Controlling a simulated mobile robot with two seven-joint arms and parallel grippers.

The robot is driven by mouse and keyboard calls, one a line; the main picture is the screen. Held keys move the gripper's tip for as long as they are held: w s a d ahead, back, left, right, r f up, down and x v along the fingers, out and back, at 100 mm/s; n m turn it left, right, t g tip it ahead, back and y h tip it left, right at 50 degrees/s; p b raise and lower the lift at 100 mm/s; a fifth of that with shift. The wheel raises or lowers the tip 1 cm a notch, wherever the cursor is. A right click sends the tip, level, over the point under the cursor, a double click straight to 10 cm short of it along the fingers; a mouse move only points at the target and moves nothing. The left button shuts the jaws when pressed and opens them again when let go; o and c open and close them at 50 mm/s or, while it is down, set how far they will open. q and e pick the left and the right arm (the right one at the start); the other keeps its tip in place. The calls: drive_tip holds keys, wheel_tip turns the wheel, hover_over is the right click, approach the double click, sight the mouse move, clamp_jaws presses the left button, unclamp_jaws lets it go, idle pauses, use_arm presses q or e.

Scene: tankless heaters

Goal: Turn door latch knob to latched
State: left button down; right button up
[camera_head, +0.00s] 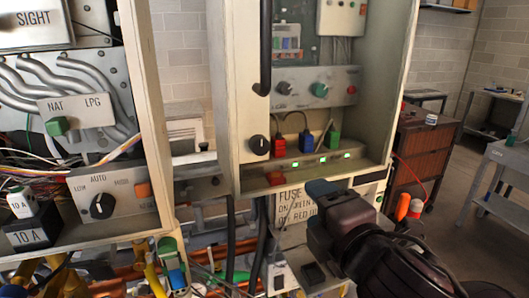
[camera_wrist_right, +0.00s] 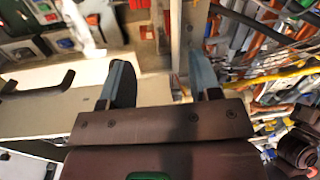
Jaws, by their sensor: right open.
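A round black knob (camera_head: 259,144) with a pale pointer mark sits on the left part of the open cabinet's front frame; I take it to be the door latch knob. My right gripper (camera_head: 322,188) is in front of the cabinet, below and to the right of that knob and apart from it. In the right wrist view its two blue-grey fingers (camera_wrist_right: 155,82) stand apart with nothing held. A dark rounded shape (camera_wrist_right: 123,84), possibly the knob, shows beside the left finger, partly hidden by it. My left gripper is not in view.
A long black handle (camera_head: 265,45) runs down the cabinet edge above the knob. Red, blue and green plugs (camera_head: 305,143) sit inside the cabinet. Another panel with a black dial (camera_head: 102,205) stands at left. Pipes and cables crowd the space below.

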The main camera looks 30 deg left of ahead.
sight(262, 148)
drive_tip(key=s+a+r+n+t, duration=0.1)
drive_tip(key=s+a+r+n, duration=0.2)
drive_tip(key=s+r+n, duration=0.75)
drive_tip(key=w+a+f+n, duration=0.1)
drive_tip(key=w+a, duration=0.1)
drive_tip(key=w, duration=0.1)
drive_tip(key=w+a+f+n+p, duration=0.1)
drive_tip(key=w+a, duration=0.1)
drive_tip(key=w, duration=0.2)
drive_tip(key=w+a+f+n, duration=0.1)
drive_tip(key=w+a, duration=0.1)
drive_tip(key=w, duration=0.1)
drive_tip(key=shift+w+a+f+n, duration=0.2)
drive_tip(key=shift+a+n, duration=0.1)
drive_tip(key=shift+n, duration=0.05)
drive_tip(key=c, duration=0.9)
